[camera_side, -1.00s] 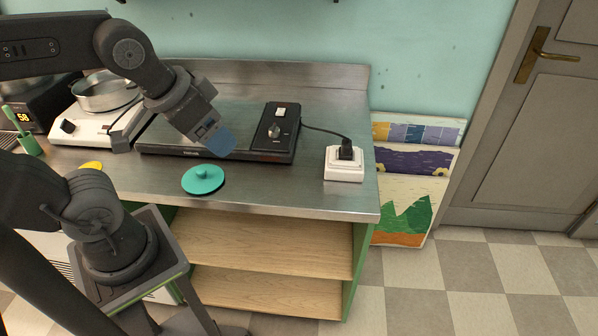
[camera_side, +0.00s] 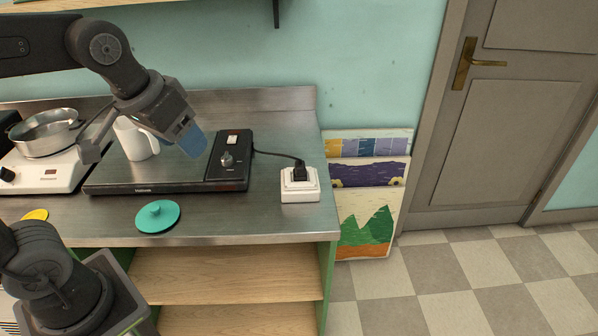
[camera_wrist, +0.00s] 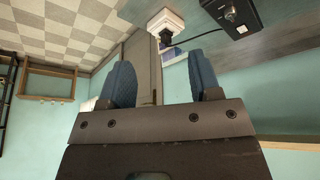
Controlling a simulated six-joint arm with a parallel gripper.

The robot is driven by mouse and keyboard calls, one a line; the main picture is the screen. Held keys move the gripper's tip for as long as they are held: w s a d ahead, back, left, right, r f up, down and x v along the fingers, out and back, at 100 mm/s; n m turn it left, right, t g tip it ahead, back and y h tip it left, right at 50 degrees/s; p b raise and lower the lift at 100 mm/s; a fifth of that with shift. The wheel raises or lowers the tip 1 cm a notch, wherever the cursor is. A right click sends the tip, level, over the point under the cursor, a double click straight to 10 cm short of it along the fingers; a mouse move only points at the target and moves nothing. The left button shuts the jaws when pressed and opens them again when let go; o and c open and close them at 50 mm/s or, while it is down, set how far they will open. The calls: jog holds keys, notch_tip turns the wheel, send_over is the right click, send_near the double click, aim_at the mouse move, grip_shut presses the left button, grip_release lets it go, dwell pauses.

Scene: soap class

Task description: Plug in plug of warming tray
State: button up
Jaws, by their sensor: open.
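The warming tray (camera_side: 150,178) is a flat dark slab on the steel counter, with a control panel (camera_side: 231,158) at its right end. A cord runs right from the panel to a black plug (camera_side: 299,171), which sits at the white outlet box (camera_side: 299,190) near the counter's right end. I cannot tell how deep the plug sits. In the wrist view the outlet box (camera_wrist: 165,22) and plug (camera_wrist: 166,36) show at the top. My gripper (camera_side: 190,140) is above the tray, left of the panel. Its blue fingers (camera_wrist: 160,82) are apart with nothing between them.
A white mug (camera_side: 135,140) stands on the tray behind my gripper. A steel pot (camera_side: 45,135) sits on a white hotplate (camera_side: 45,172) at left. A teal lid (camera_side: 158,216) lies in front of the tray. The counter (camera_side: 265,215) around the outlet box is clear.

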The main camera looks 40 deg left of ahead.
jog(key=w+r+n+g, duration=0.1)
jog(key=w+r+n, duration=0.1)
jog(key=w, duration=0.6)
jog(key=n+g, duration=0.4)
jog(key=n, duration=0.2)
send_over(300, 164)
notch_tip(300, 164, down, 11)
jog(key=shift+w+a, duration=0.2)
jog(key=shift+a, duration=0.05)
notch_tip(300, 164, down, 9)
jog(key=shift+r, duration=0.2)
jog(key=f, duration=0.5)
jog(key=shift+s+d+f, duration=0.1)
jog(key=shift+d, duration=0.1)
